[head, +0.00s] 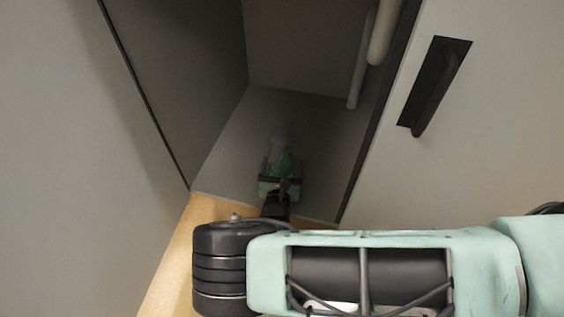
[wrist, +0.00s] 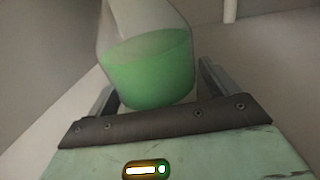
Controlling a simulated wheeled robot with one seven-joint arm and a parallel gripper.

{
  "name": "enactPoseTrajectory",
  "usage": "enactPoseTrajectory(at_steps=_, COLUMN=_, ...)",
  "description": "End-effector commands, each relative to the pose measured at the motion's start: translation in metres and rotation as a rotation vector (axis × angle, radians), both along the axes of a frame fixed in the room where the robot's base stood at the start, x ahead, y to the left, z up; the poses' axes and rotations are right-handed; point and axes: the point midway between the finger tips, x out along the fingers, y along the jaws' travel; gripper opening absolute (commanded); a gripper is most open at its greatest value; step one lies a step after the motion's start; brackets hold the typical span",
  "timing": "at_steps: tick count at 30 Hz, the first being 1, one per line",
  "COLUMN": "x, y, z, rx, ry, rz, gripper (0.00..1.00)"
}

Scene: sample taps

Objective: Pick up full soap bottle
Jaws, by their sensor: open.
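The soap bottle (head: 283,160) is clear with green liquid in its lower part. It stands inside an open cabinet, and its top is dim in the head view. In the wrist view the bottle (wrist: 148,65) is large and close, and its top is cut off by the frame. My gripper (head: 280,178) reaches into the cabinet at the bottle. In the wrist view the fingers of my gripper (wrist: 160,85) are apart, one on each side of the bottle's lower part. I cannot tell whether either finger touches it.
The cabinet floor (head: 240,140) around the bottle looks clear. Pale pipes (head: 372,50) hang at the cabinet's back right. A cabinet door with a dark handle (head: 435,88) is at the right, and a grey panel (head: 75,130) is at the left.

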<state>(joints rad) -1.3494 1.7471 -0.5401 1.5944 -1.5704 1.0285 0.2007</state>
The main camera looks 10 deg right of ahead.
Motion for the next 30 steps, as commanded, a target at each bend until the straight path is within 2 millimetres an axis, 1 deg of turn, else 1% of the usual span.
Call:
enactPoseTrajectory(at_steps=7, x=0.0, y=0.0, z=0.0, rx=0.0, ry=0.0, rz=0.002, gripper=0.86)
enactPoseTrajectory(at_steps=8, x=0.0, y=0.0, z=0.0, rx=0.0, ry=0.0, rz=0.002, gripper=0.78)
enactPoseTrajectory(at_steps=9, x=0.0, y=0.0, z=0.0, rx=0.0, ry=0.0, rz=0.002, gripper=0.67)
enactPoseTrajectory(at_steps=11, x=0.0, y=0.0, z=0.0, rx=0.0, ry=0.0, rz=0.002, gripper=0.5)
enactPoseTrajectory(at_steps=12, x=0.0, y=0.0, z=0.0, rx=0.0, ry=0.0, rz=0.002, gripper=0.39)
enactPoseTrajectory(at_steps=14, x=0.0, y=0.0, z=0.0, rx=0.0, ry=0.0, rz=0.002, gripper=0.22)
enactPoseTrajectory(at_steps=15, x=0.001, y=0.0, z=0.001, rx=0.001, ry=-0.002, rz=0.002, gripper=0.2)
enactPoseTrajectory(at_steps=23, x=0.001, y=0.0, z=0.004, rx=0.0, ry=-0.003, rz=0.002, gripper=0.2)
enactPoseTrajectory(at_steps=26, x=0.001, y=0.001, z=0.011, rx=0.0, ry=-0.003, rz=0.002, gripper=0.2)
enactPoseTrajectory(at_steps=30, x=0.001, y=0.001, z=0.028, rx=0.0, ry=-0.004, rz=0.003, gripper=0.2)
